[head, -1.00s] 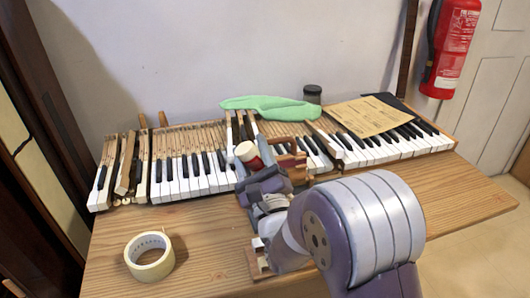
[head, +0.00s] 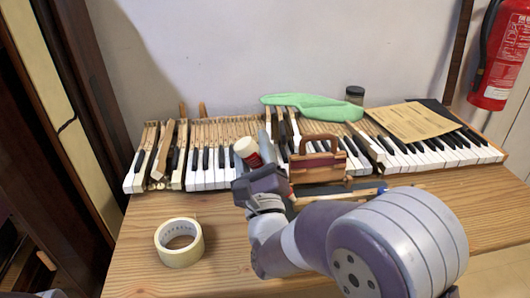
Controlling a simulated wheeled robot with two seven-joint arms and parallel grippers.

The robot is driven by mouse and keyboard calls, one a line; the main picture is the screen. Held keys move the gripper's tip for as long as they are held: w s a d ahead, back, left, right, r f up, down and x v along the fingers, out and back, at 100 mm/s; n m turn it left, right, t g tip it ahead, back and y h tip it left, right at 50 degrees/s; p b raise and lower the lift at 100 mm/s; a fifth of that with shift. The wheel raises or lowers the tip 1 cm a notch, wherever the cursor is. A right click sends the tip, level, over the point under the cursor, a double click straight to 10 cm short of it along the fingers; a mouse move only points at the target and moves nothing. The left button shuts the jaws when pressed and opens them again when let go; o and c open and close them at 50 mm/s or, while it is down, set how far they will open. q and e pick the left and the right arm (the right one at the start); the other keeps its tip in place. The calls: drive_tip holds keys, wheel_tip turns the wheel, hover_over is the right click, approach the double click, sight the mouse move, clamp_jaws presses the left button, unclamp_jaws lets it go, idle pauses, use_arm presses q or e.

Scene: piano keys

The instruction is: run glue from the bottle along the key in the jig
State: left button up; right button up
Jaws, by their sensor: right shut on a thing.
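My right gripper (head: 264,176) is shut on the glue bottle (head: 268,153), which has a red body and a white end (head: 246,148). The bottle is tilted, its white end up and to the left, in front of the piano keys. The gripper hides its lower part. My left gripper is not in view.
A keyboard (head: 205,178) with some lifted keys runs along the wooden bench (head: 130,255). A small brown case-like object (head: 318,168) stands right of the gripper. A tape roll (head: 179,242) lies front left. A green cloth (head: 310,105), dark jar (head: 355,95) and paper (head: 412,121) lie behind.

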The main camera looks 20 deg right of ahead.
drive_tip(key=shift+r, duration=0.1)
drive_tip(key=shift+r+p, duration=1.95)
drive_tip(key=shift+r, duration=1.05)
wheel_tip(320, 180, up, 3)
drive_tip(key=shift+r+p, duration=0.1)
drive_tip(key=shift+p, duration=1.05)
